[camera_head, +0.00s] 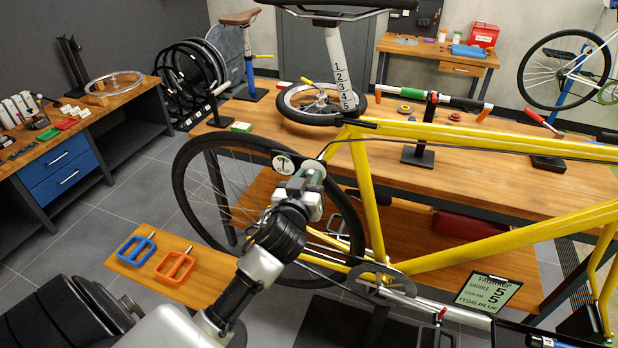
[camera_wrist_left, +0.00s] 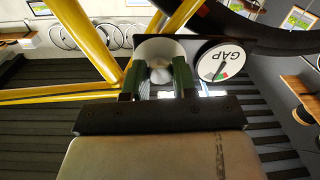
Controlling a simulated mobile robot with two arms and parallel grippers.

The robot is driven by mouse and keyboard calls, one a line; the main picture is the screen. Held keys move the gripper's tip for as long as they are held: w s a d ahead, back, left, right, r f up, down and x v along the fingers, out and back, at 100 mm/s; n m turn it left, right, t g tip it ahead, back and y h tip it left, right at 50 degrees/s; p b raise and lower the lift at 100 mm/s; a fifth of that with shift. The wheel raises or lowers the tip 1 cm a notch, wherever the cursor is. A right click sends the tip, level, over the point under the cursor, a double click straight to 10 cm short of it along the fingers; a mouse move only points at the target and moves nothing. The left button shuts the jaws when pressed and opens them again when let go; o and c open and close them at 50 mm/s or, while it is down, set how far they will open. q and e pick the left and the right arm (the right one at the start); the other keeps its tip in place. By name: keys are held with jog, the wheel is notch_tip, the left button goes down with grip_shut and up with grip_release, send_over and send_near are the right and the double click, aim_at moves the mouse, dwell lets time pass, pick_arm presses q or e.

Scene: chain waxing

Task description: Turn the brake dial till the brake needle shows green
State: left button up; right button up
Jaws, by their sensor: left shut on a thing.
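My left gripper (camera_head: 308,184) is at the rear wheel of the yellow bike, just under the saddle post. In the left wrist view its two fingers (camera_wrist_left: 158,80) are shut on the brake dial (camera_wrist_left: 159,72), a pale round knob between them. The round white brake gauge, marked GAP, (camera_head: 284,165) sits beside the fingers. It also shows upside down in the left wrist view (camera_wrist_left: 210,66), with small red and green patches near the dark needle. The needle is too small to read surely against the green. My right gripper is not in view.
The yellow bike frame (camera_head: 365,190) and rear wheel (camera_head: 188,200) are close to my left arm. A blue pedal (camera_head: 136,250) and an orange pedal (camera_head: 174,266) lie on a low wooden shelf. A note card (camera_head: 489,291) stands at the lower right. A long workbench (camera_head: 480,172) lies behind.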

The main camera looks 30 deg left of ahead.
pick_arm(q)
jog(key=m+p, duration=0.1)
jog(key=m, duration=0.5)
jog(key=shift+a+m+p, duration=0.1)
jog(key=shift+m+p, duration=0.2)
jog(key=shift+m, duration=0.1)
jog(key=m+p, duration=0.1)
jog(key=m, duration=0.5)
jog(key=shift+r+m+t+h+p, duration=0.1)
jog(key=shift+m+t+h+p, duration=0.2)
jog(key=shift+p, duration=0.1)
jog(key=m+p, duration=0.2)
jog(key=m, duration=0.4)
jog(key=shift+m+h, duration=0.3)
jog(key=shift+m, duration=0.1)
jog(key=m+p, duration=0.2)
jog(key=m, duration=0.3)
jog(key=shift+m, duration=0.3)
jog(key=o, duration=0.9)
